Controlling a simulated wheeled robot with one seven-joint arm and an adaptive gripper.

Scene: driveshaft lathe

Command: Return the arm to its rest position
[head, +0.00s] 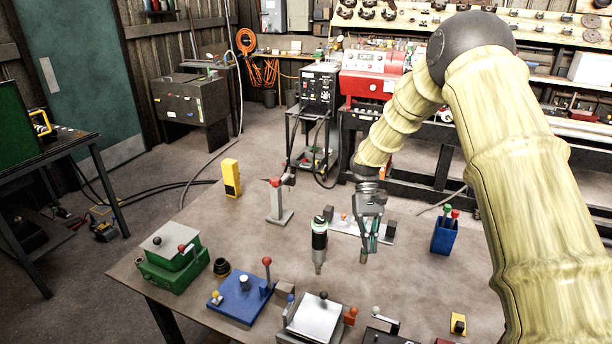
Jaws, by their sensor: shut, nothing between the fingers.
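My arm (505,170) comes in from the right of the head view, bends at a dark elbow joint at the top and reaches down over the workbench. The forearm is covered in the same pale yellow sleeve. My gripper (368,252) points down above the middle of the bench and is shut with nothing held. A green and grey driver-like tool (319,245) stands upright to its left, apart from it. A grey fixture plate with dark end blocks (345,227) lies behind the gripper and is partly hidden by it.
A red machine (371,77) stands behind. Bare bench lies right of the gripper.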

